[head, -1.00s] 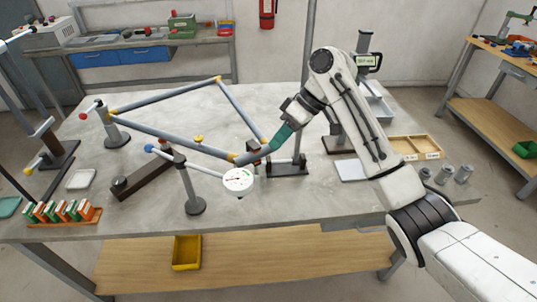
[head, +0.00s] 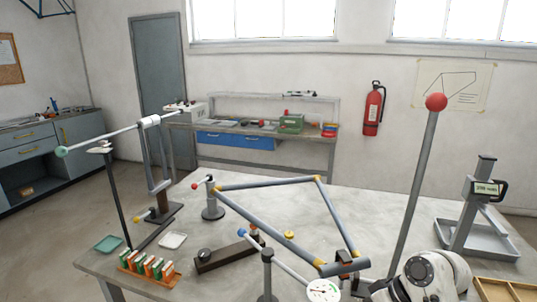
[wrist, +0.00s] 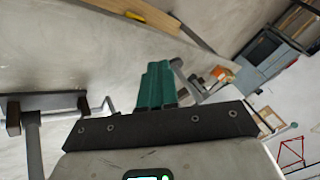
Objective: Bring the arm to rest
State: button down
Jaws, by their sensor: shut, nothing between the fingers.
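My gripper (wrist: 157,88) shows in the wrist view with its teal fingers closed together and nothing between them. A white part of my arm (head: 440,272) shows at the lower right of the head view, and the gripper itself is out of sight there. The grey bicycle frame (head: 268,237) with yellow joints stands held in the jig on the bench (head: 385,210). Whether my gripper touches anything cannot be told for certain, but the wrist view shows no contact at the fingertips.
A tall post with a red ball (head: 436,102) stands close to my arm. A dial gauge (head: 322,290) is at the front, and a scale with a grey tray (head: 480,238) is at right. A dark bracket (wrist: 45,103) shows left of the gripper. Small boxes (head: 148,266) line the left front.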

jog(key=s+a+f+m+h, duration=0.1)
jog(key=s+a+f+m, duration=0.1)
jog(key=s+f, duration=0.65)
jog(key=s+d+f+m+h, duration=0.1)
jog(key=s+d+f+h, duration=0.1)
jog(key=s, duration=1)
jog(key=s+d+f+m+g+h, duration=0.1)
jog(key=s+d+f+m+h, duration=0.1)
jog(key=s+d, duration=0.5)
jog(key=s+f+h, duration=0.1)
jog(key=s, duration=0.5)
jog(key=shift+s+d+h, duration=0.15)
jog(key=shift+s+h, duration=0.15)
jog(key=shift+h, duration=0.1)
jog(key=shift+f, duration=0.15)
